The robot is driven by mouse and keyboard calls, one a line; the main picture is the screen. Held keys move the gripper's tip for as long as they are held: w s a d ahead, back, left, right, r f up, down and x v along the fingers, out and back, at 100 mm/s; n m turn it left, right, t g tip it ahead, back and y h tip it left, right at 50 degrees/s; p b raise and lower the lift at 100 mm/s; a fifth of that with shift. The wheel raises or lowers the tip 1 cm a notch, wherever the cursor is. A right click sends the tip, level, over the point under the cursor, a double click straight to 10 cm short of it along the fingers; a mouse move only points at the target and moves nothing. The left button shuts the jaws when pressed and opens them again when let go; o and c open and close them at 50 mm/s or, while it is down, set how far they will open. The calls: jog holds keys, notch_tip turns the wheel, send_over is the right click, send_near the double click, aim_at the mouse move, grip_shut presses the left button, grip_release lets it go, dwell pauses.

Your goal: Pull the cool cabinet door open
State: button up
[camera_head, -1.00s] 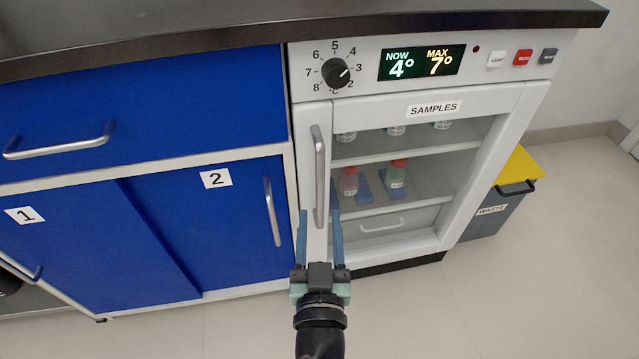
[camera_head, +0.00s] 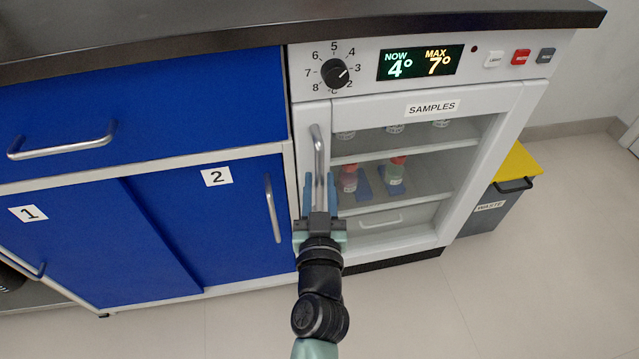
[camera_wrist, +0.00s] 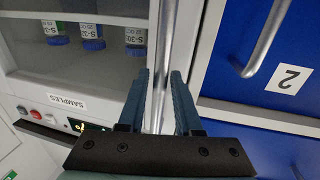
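The cool cabinet (camera_head: 470,110) has a white-framed glass door with a "SAMPLES" label, and the door is closed. Its vertical grey bar handle (camera_head: 318,145) is on the door's left side. My gripper (camera_head: 319,178) is at the handle's lower part, with one blue finger on each side of it. In the wrist view the handle (camera_wrist: 168,35) runs between the fingertips (camera_wrist: 160,72). The fingers look apart, with gaps beside the bar, so my gripper appears open around it. Whether either finger touches the handle is unclear.
Blue cupboard doors and a drawer (camera_head: 140,110) with bar handles adjoin on the left. A dark countertop (camera_head: 200,30) overhangs above. A grey waste bin (camera_head: 485,212) with a yellow lid stands on the right. Sample bottles (camera_head: 397,170) stand inside the cabinet. The floor in front is clear.

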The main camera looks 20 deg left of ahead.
grip_shut()
dwell(1.1)
